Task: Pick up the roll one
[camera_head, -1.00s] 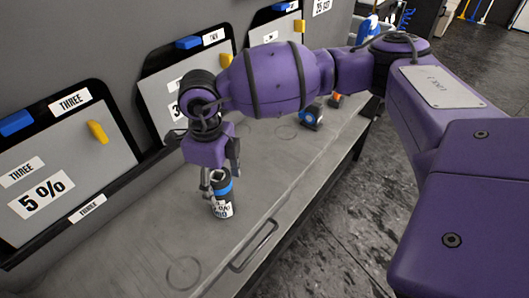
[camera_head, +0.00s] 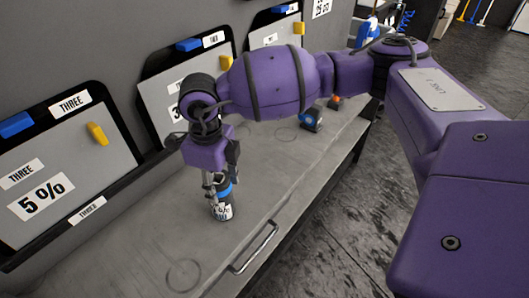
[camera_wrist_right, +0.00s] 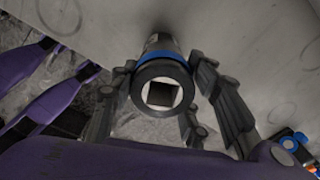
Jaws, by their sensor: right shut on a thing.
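A small roll (camera_head: 222,211) with a black end, a blue band and a white printed label stands upright on the grey bench. Its label is too small to read for certain. My right gripper (camera_head: 217,188) points down over it, with its fingers closed around its upper part. In the right wrist view the roll (camera_wrist_right: 160,85) shows end-on, with a square hole in its black cap and the fingers of the right gripper (camera_wrist_right: 160,95) on both sides. My left gripper is not in view.
The grey bench top (camera_head: 130,250) has faint circle marks and a front handle (camera_head: 255,247). Another blue-and-black roll (camera_head: 311,119) and an orange-ended item (camera_head: 334,102) stand farther along. The near bench is clear.

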